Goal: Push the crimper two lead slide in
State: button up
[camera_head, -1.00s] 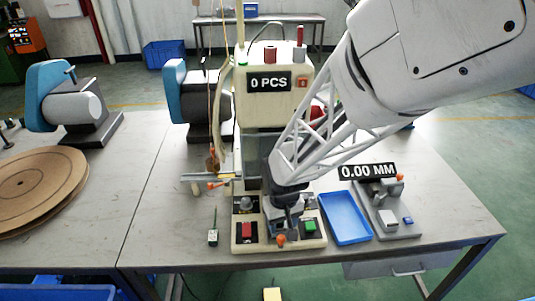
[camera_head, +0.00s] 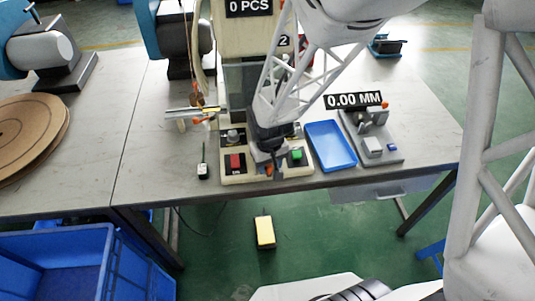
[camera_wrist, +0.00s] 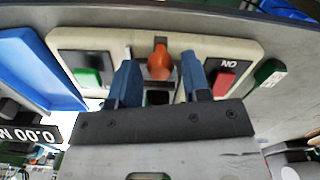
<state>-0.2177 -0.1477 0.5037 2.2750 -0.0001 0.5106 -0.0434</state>
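The crimper (camera_head: 242,75) is a beige machine with a "0 PCS" display and a "2" label, standing at the table's front edge. Its base carries a red button (camera_head: 235,161) and a green button (camera_head: 297,155). An orange knob (camera_head: 268,171) shows at the front of the base between them; it also shows in the wrist view (camera_wrist: 160,62). My gripper (camera_wrist: 160,75) is open, its two blue fingers apart on either side of the knob's line. I cannot tell whether they touch it. The arm and gripper hide most of the slide.
A blue tray (camera_head: 331,146) lies close to the right of the base, with a "0.00 MM" gauge (camera_head: 374,146) beyond it. A small green-and-white switch (camera_head: 203,171) lies to the left. A yellow pedal (camera_head: 265,232) is on the floor.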

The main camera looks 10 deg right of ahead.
grip_shut()
jog(key=shift+w, duration=0.1)
jog(key=w, duration=1)
jog(key=shift+w, duration=0.15)
jog(key=shift+o, duration=1.1)
grip_release()
jog(key=shift+r, duration=0.2)
jog(key=shift+r, duration=3.75)
